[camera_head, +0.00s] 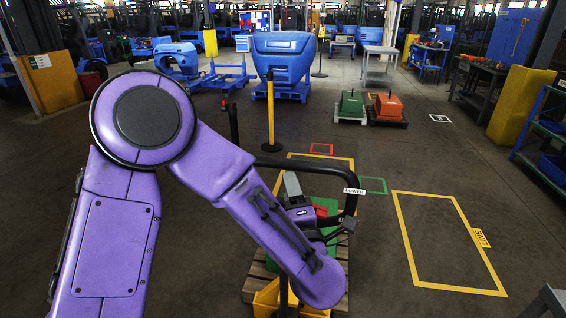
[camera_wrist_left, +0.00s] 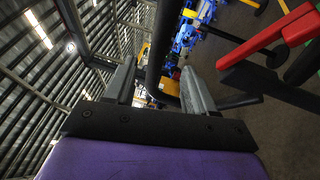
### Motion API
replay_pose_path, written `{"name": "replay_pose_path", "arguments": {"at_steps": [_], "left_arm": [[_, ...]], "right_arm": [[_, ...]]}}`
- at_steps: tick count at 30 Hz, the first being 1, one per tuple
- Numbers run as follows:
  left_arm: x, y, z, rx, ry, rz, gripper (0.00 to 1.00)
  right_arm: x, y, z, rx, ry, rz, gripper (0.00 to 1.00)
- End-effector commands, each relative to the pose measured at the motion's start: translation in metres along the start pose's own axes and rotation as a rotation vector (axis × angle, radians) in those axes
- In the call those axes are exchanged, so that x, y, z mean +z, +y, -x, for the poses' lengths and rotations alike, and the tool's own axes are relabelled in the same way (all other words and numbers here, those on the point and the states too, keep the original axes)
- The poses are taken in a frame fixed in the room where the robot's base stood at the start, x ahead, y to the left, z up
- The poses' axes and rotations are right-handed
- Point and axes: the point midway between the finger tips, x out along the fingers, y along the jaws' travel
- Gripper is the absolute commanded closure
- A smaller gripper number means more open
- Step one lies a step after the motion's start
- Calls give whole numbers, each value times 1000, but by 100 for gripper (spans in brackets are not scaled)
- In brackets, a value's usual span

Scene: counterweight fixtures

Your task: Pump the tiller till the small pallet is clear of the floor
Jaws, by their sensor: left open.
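The tiller (camera_head: 262,161) is a black loop handle standing over a yellow pallet truck (camera_head: 268,300), with a white "LOWER" tag (camera_head: 354,191) on its right side. The small wooden pallet (camera_head: 256,283) is low at the truck and carries a green load (camera_head: 333,228). My arm hides much of both, and I cannot tell the pallet's gap to the floor. My left gripper (camera_head: 292,185) is open near the tiller loop. In the left wrist view, a black bar (camera_wrist_left: 164,40) lies in line with the gap between the fingers (camera_wrist_left: 160,82); contact is unclear. My right gripper is not in view.
A yellow floor outline marked "LINE" (camera_head: 402,228) lies to the right on clear floor. A yellow post (camera_head: 270,110) stands behind the tiller. A red bar (camera_wrist_left: 265,35) crosses the wrist view's right.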

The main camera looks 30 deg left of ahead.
Motion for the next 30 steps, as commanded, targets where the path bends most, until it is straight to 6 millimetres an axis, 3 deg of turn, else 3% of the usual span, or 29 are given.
{"name": "replay_pose_path", "arguments": {"at_steps": [6, 12, 23, 28, 30], "left_arm": [[-1, 5, -50, -3, 4, -3, 45], [0, 3, -85, -3, 0, -6, 45], [0, -1, -94, -1, -4, -7, 45], [0, -1, -94, -1, -3, -7, 97], [0, -1, -94, -1, -3, -7, 100]], "right_arm": [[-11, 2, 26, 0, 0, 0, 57], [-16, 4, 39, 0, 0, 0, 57], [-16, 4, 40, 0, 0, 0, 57], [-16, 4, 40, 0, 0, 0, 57], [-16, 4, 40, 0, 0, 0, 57]]}}
